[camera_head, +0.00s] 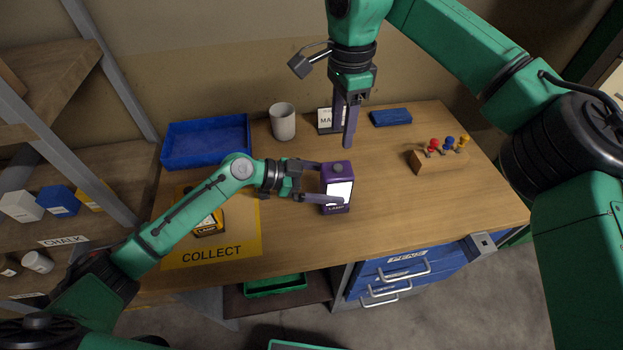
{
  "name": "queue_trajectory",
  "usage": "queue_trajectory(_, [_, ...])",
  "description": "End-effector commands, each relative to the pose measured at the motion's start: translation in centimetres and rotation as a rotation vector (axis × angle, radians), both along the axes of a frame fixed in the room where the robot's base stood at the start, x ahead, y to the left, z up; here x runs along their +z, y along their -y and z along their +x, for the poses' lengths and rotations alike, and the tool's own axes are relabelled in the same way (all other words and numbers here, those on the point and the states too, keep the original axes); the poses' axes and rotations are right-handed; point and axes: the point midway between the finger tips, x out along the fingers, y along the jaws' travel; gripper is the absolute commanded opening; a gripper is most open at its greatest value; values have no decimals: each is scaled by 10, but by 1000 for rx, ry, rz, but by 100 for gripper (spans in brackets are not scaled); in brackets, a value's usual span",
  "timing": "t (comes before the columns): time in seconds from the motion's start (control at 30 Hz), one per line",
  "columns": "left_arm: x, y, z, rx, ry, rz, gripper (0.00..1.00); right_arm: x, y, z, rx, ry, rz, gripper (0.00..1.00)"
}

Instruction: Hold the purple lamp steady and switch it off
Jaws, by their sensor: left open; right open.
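The purple lamp (337,187) stands upright on the wooden table, with a bright white front panel and a round grey knob or button (337,168) on top. My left gripper (324,182) is open, with its two fingers on either side of the lamp; whether they touch it I cannot tell. My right gripper (345,127) is open and empty, pointing down above the table behind the lamp. Its fingers are apart from the lamp.
A yellow COLLECT mat (245,232) with a yellow device (209,224) lies left. Behind are a blue tray (207,143), grey cup (283,121), white sign (325,120) and blue block (391,118). A wooden block with coloured knobs (440,161) stands right. The table's front right is clear.

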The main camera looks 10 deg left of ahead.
Motion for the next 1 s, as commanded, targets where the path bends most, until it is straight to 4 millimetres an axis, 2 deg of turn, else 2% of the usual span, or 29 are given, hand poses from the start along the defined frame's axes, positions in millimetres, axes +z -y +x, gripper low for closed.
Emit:
queue_trajectory(0.13, [-6,15,5,1,1,1,100,0,0,0,0,0,0,50])
queue_trajectory(0.37, [-7,17,5,2,3,1,100,0,0,0,0,0,0,50])
queue_trajectory(0.4, [-7,17,6,2,3,2,92,0,0,0,0,0,0,50])
queue_trajectory(0.47, [-7,16,6,2,3,2,69,0,0,0,0,0,0,50])
queue_trajectory(0.5, [-7,16,6,2,3,2,54,0,0,0,0,0,0,50])
queue_trajectory(0.63, [-7,16,5,2,3,2,4,0,0,0,0,0,0,50])
queue_trajectory(0.67, [-7,16,5,2,3,2,0,0,0,0,0,0,0,50])
queue_trajectory(0.77, [-7,16,5,2,3,2,0,0,0,0,0,0,0,16])
queue_trajectory(0.8, [-7,16,5,2,3,2,0,0,0,0,0,0,0,0])
queue_trajectory(1.0, [-7,16,5,2,3,2,0,0,0,0,0,0,0,0])
